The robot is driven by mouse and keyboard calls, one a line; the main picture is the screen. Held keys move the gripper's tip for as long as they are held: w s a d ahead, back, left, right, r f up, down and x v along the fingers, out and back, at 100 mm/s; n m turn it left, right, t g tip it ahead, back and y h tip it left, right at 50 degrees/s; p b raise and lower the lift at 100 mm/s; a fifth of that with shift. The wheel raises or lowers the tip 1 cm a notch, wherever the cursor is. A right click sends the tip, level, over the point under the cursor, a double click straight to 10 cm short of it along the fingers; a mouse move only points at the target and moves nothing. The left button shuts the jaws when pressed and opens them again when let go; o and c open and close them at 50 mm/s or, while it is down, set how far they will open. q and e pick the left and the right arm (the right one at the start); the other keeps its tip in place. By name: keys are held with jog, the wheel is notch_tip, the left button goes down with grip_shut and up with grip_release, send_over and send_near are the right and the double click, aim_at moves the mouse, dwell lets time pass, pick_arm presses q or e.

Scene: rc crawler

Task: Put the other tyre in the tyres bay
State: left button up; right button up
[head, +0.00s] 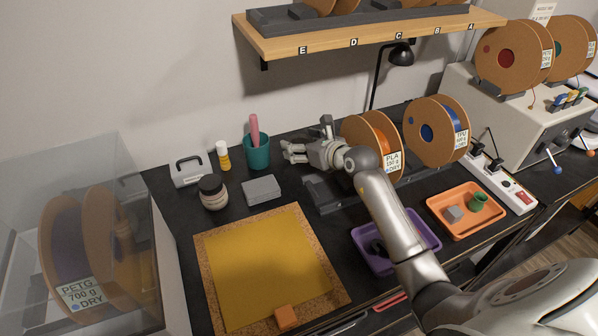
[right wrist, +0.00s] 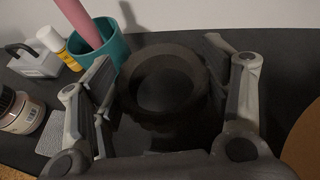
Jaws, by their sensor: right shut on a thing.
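A black tyre (right wrist: 165,122) fills the space between the fingers in the right wrist view, its round opening facing the camera. My right gripper (head: 307,140) is shut on it above the back of the bench, right of the teal cup (head: 257,151); the gripper also shows in the right wrist view (right wrist: 160,57). In the head view the tyre cannot be made out against the dark bench. A purple tray (head: 432,240) stands at the front, partly hidden by my right arm, with a dark object in it that I cannot identify. No bay is clearly labelled for tyres. My left gripper is not in view.
An orange tray (head: 436,206) holds a grey block and a green part. Spools (head: 430,131) stand right of my gripper. A shelf (head: 350,40) overhangs the back; a clear box (head: 150,230) stands left.

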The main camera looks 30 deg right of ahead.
aim_at(302, 169)
jog(key=shift+s+f, duration=0.15)
jog(key=shift+f, duration=2.75)
jog(key=shift+f, duration=0.15)
jog(key=o, duration=0.9)
